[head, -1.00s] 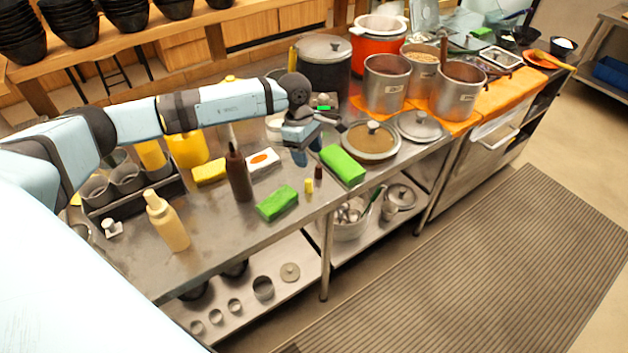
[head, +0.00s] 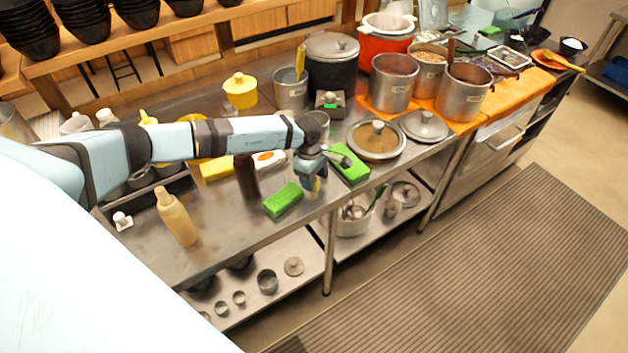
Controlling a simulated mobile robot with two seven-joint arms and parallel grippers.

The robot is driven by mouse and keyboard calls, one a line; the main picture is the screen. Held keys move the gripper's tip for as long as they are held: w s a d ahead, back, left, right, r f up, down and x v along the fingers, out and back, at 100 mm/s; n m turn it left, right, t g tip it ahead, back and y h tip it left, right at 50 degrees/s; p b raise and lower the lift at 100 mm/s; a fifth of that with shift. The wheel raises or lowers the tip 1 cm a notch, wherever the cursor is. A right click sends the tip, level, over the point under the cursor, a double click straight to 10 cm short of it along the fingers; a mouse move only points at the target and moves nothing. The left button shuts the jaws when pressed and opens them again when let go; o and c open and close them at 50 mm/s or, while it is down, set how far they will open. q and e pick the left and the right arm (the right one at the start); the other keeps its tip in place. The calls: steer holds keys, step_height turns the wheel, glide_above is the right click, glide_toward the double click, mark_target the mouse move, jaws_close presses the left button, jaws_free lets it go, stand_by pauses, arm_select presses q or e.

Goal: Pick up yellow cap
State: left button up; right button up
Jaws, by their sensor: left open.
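The small yellow cap (head: 316,186) stands on the steel counter between two green blocks, near the front edge. It is mostly hidden behind my left gripper. My left gripper (head: 313,184) is open and points down at the cap, with a finger to its left. I cannot tell whether the fingers touch it. The small brown cap beside it is hidden by the gripper. My right gripper is not in view.
One green block (head: 283,200) lies left of the gripper and another (head: 347,163) lies right. A brown bottle (head: 246,176) and a cream bottle (head: 176,216) stand to the left. A lidded pan (head: 376,140) and steel pots are to the right.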

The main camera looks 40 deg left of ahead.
arm_select(q)
steer(key=shift+f, duration=0.65)
steer(key=c, duration=0.8)
steer(key=shift+o, duration=0.2)
